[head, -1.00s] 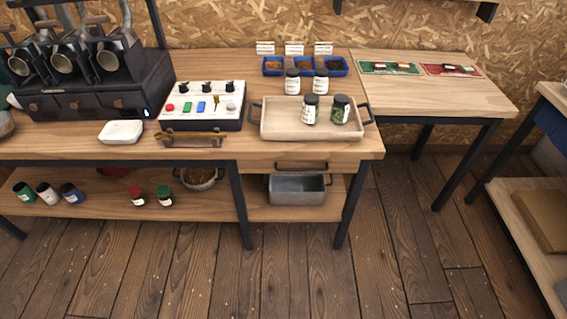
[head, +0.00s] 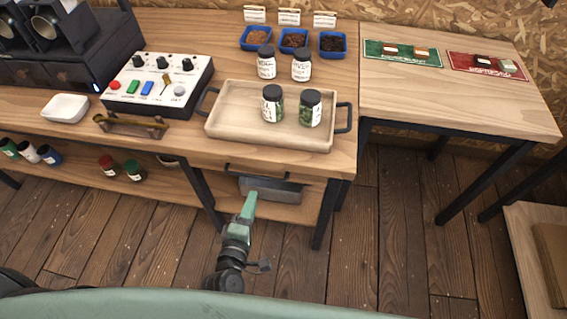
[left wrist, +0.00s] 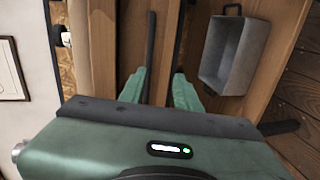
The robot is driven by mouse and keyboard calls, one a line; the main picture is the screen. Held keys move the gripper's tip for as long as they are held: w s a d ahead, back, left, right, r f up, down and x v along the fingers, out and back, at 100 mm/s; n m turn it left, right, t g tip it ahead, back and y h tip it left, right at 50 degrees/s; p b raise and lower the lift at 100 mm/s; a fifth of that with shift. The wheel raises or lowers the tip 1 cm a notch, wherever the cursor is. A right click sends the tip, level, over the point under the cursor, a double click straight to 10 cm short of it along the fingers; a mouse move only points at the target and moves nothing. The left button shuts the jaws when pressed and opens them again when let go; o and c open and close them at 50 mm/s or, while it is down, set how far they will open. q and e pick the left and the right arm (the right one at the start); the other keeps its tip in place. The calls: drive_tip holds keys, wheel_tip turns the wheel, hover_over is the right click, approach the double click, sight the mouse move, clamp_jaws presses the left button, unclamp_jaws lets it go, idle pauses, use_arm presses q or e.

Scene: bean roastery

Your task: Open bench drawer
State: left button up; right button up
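The bench drawer (head: 210,167) is a wooden front under the bench top, below the tray. It looks shut. Its black bar handle (head: 256,173) runs along the front; in the left wrist view the handle (left wrist: 150,45) is a dark upright bar. My left gripper (head: 249,200) is just below and in front of the handle in the head view. The left wrist view shows its green fingers (left wrist: 160,76) apart, with the handle's line running into the gap between them. I cannot tell whether they touch it. My right gripper is not in view.
On the bench top stand a wooden tray (head: 222,126) with two jars, a control box (head: 130,108) and a white dish (head: 66,108). A grey metal bin (head: 285,191) sits on the shelf below the drawer. The floor (head: 390,240) to the right is clear.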

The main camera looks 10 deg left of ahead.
sight(256, 177)
use_arm(q)
drive_tip(key=shift+n+t, duration=0.3)
drive_tip(key=shift+n, duration=0.1)
drive_tip(key=w, duration=0.5)
drive_tip(key=shift+a+r, duration=0.25)
drive_tip(key=shift+r, duration=0.15)
drive_tip(key=shift+w+d+f, duration=0.1)
drive_tip(key=shift+w+f, duration=0.1)
drive_tip(key=shift+w, duration=0.55)
drive_tip(key=shift+w+d+f, duration=0.1)
drive_tip(key=shift+w+f, duration=0.1)
drive_tip(key=shift+w, duration=0.5)
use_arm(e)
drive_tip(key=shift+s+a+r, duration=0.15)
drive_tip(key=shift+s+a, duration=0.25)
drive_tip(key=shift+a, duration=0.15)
use_arm(q)
clamp_jaws()
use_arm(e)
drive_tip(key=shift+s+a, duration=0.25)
